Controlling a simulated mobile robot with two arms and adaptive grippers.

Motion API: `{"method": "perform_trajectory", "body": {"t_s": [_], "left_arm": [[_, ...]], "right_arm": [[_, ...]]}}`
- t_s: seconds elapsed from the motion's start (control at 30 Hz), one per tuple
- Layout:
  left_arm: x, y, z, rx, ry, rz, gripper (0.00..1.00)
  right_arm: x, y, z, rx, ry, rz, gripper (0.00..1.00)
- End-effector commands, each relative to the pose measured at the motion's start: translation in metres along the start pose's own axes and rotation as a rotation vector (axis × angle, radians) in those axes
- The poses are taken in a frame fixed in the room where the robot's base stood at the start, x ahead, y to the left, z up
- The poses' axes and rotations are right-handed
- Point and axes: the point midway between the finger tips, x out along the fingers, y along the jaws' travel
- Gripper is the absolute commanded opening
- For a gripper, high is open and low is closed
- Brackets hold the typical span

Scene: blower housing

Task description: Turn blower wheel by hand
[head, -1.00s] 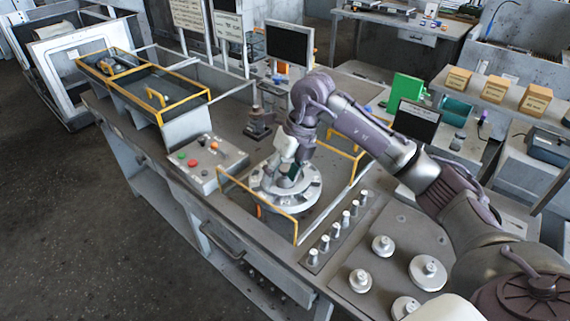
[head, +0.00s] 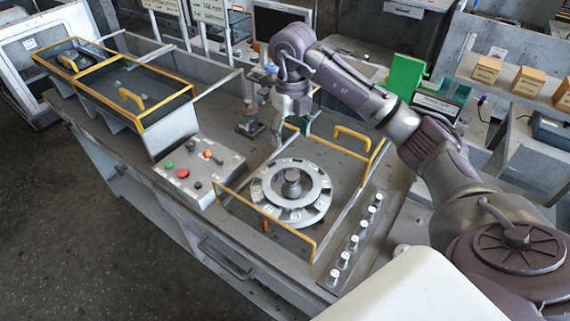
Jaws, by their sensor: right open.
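The blower wheel (head: 318,192) is a flat, light grey slotted disc with a dark raised hub (head: 291,184) at its centre. It lies on the bench between low yellow-edged guards. My right gripper (head: 293,138) is open and empty behind the wheel's far rim, pointing down and apart from the hub. Its fingers show small against the grey bench, and how high they are above it is hard to tell. My left gripper is not in view.
A control box (head: 199,171) with coloured buttons stands left of the wheel. A yellow guard (head: 265,222) runs along the near side. A row of pegs (head: 352,243) lies to the right. A dark post fixture (head: 250,120) stands behind.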

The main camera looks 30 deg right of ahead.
Motion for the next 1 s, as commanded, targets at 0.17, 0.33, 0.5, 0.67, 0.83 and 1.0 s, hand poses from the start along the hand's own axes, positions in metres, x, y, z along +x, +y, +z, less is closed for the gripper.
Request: {"method": "perform_trajectory", "body": {"t_s": [0.17, 0.33, 0.5, 0.67, 0.83, 1.0], "left_arm": [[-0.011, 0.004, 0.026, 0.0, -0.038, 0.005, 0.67], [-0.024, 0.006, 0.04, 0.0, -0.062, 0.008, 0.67], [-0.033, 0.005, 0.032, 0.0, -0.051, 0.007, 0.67], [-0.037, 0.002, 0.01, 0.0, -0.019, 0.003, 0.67], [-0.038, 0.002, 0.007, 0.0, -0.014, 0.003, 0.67], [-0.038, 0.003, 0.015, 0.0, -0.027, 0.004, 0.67]], "right_arm": [[0.029, 0.0, -0.002, 0.0, 0.008, 0.001, 0.68], [0.066, 0.001, -0.002, 0.0, 0.008, 0.001, 0.68], [0.099, 0.0, -0.002, 0.0, 0.006, 0.001, 0.68], [0.12, 0.001, -0.001, -0.001, 0.004, 0.002, 0.68], [0.13, 0.0, -0.001, -0.001, 0.001, 0.0, 0.68], [0.131, 0.0, -0.001, -0.001, 0.001, 0.0, 0.68]]}}
